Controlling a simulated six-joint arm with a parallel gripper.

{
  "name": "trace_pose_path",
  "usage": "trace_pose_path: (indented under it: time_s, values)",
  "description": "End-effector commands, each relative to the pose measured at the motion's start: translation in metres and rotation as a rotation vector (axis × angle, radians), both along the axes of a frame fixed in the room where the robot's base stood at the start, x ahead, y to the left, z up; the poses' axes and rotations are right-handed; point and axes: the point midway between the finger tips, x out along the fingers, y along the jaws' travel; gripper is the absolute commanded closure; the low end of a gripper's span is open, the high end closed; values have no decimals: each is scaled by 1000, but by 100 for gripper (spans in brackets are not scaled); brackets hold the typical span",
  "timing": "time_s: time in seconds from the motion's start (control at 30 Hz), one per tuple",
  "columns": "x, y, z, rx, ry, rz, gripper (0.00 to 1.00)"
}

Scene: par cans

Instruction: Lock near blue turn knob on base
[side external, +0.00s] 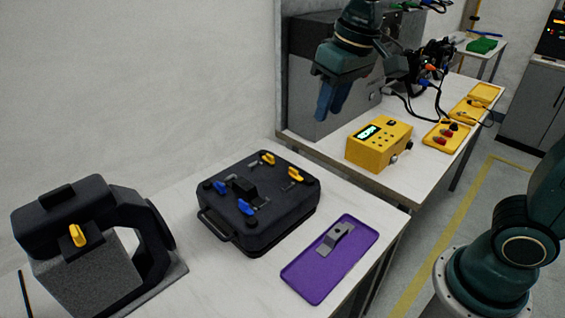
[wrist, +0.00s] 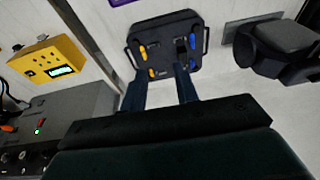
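The black base (side external: 258,235) is a squarish case with a handle, lying on the white table. The near blue turn knob (side external: 245,207) is on its top, toward the side camera. A second blue knob (side external: 219,187) lies further left. Two yellow knobs (side external: 268,158) (side external: 295,174) are on the far side. My gripper (side external: 331,112) is high above and beyond the base, touching nothing. The wrist view shows its fingers (wrist: 160,90) apart and empty.
A purple tray (side external: 308,288) with a grey metal part (side external: 334,238) lies right of the base. A black clamp-like fixture on a grey block (side external: 88,280) stands left. A yellow device (side external: 379,150) and a grey cabinet (side external: 310,60) stand behind.

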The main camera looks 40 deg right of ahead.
Motion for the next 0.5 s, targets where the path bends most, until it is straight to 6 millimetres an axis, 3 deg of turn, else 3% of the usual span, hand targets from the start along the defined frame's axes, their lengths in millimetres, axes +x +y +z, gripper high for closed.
trace_pose_path:
  time_s: [0.5]
  values:
    - [97, 66, -53, -19, 160, 5, 70]
